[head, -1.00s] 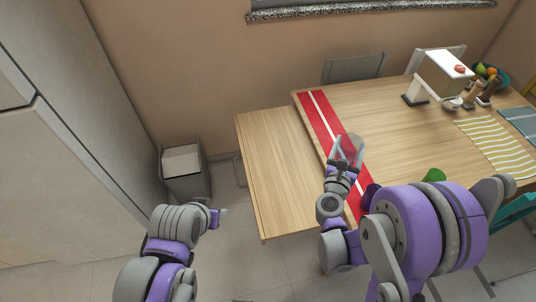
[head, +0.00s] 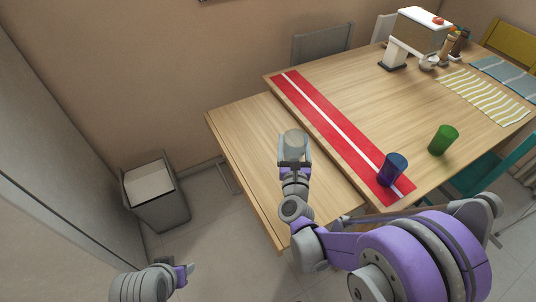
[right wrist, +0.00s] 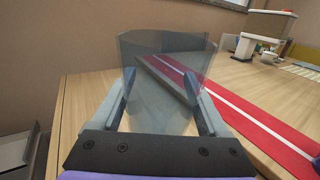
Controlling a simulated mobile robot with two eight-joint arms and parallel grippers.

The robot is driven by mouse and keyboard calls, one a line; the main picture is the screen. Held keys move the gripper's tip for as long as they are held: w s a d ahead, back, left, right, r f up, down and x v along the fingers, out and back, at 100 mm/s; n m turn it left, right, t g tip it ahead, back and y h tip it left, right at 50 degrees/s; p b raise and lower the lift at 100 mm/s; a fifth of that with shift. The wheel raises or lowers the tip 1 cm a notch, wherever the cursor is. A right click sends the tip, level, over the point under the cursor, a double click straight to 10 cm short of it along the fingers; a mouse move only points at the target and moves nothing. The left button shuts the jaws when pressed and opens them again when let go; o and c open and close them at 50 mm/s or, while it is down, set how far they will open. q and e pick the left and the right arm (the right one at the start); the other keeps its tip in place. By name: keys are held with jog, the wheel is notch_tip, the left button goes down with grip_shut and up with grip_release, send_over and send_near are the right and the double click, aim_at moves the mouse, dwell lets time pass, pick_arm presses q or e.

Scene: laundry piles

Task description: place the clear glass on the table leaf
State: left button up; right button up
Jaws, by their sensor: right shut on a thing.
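The clear glass (head: 294,139) is held in my right gripper (head: 294,160), whose two fingers close on its sides. In the right wrist view the glass (right wrist: 165,75) stands roughly upright between the fingers, and the runner shows through it. The table leaf (head: 245,142) is the plain wooden section at the left end of the table. The glass and gripper appear over the leaf, near its border with the main table; whether the glass's base touches the wood is hidden. My left gripper (head: 187,273) is low at the left, away from the table; its jaw opening is unclear.
A red runner with a white stripe (head: 325,120) lies along the main table's left side. A blue glass (head: 392,170) stands on it, and a green glass (head: 443,140) stands to the right. A grey bin (head: 155,192) is on the floor. The leaf's left part is bare.

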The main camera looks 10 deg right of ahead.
jog(key=f+b, duration=0.1)
jog(key=f, duration=0.1)
jog(key=a+f+n+y+b, duration=0.1)
jog(key=f, duration=0.1)
jog(key=a+f+y+b, duration=0.1)
jog(key=f, duration=0.1)
jog(key=shift+w+a+f+b, duration=0.1)
jog(key=shift+w+b, duration=0.3)
pick_arm(q)
notch_tip(320, 180, down, 7)
jog(key=b, duration=0.1)
jog(key=shift+w+r, duration=0.15)
pick_arm(e)
jog(key=shift+f, duration=2)
pick_arm(q)
jog(key=shift+a, duration=0.1)
pick_arm(e)
jog(key=shift+s, duration=0.1)
jog(key=shift+f, duration=0.2)
jog(key=o, duration=1.4)
pick_arm(q)
jog(key=shift+f, duration=0.2)
pick_arm(e)
jog(key=shift+o, duration=0.2)
